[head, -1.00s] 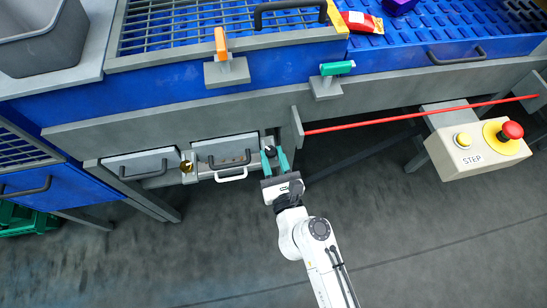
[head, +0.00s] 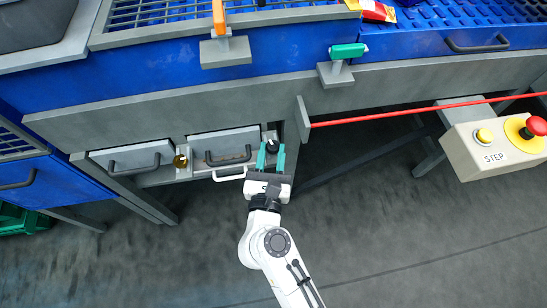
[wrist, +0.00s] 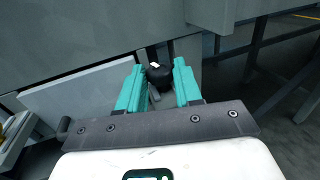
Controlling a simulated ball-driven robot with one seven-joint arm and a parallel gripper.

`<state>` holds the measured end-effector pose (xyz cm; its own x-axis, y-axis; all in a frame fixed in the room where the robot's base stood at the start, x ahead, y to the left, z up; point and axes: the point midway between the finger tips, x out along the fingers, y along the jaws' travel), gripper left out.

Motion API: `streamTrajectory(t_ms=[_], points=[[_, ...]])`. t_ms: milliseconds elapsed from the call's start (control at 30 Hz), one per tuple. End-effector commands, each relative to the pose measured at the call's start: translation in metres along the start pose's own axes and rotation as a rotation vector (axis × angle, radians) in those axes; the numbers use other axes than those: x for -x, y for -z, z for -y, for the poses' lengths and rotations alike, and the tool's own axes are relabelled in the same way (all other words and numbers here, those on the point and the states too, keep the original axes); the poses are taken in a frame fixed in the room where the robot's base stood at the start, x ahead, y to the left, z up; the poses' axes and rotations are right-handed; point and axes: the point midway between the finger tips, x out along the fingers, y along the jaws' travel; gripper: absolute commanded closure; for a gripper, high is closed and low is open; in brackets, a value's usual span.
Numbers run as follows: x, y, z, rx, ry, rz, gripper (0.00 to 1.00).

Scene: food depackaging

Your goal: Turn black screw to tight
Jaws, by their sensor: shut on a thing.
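The black screw (head: 271,146) is on the front of the grey machine frame, to the right of the right-hand drawer. It also shows in the wrist view as a dark knob (wrist: 160,75) with a small white mark, between the far ends of the teal fingers. My gripper (head: 271,157) points at the machine, with one teal finger on each side of the screw. My gripper (wrist: 159,84) is shut on the black screw. The fingers partly hide the screw's sides and the surface around it.
Two grey drawers with black handles (head: 230,158) are left of my gripper, with a brass-coloured knob (head: 180,161) between them. A white handle (head: 231,177) is close by. The floor below is open.

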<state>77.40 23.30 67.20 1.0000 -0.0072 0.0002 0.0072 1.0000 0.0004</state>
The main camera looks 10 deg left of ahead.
Motion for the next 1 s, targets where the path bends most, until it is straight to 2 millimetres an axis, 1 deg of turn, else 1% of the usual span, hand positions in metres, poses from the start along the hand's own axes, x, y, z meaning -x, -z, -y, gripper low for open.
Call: streamTrajectory(t_ms=[33, 500, 800, 1000], points=[[-0.001, 0.004, -0.003, -0.001, 0.032, 0.006, 0.96], [-0.003, 0.003, -0.014, -0.002, 0.403, 0.007, 0.96], [-0.006, 0.004, -0.017, -0.002, 0.633, 0.004, 0.96], [-0.007, 0.003, -0.018, -0.001, 0.746, 0.002, 0.96]])
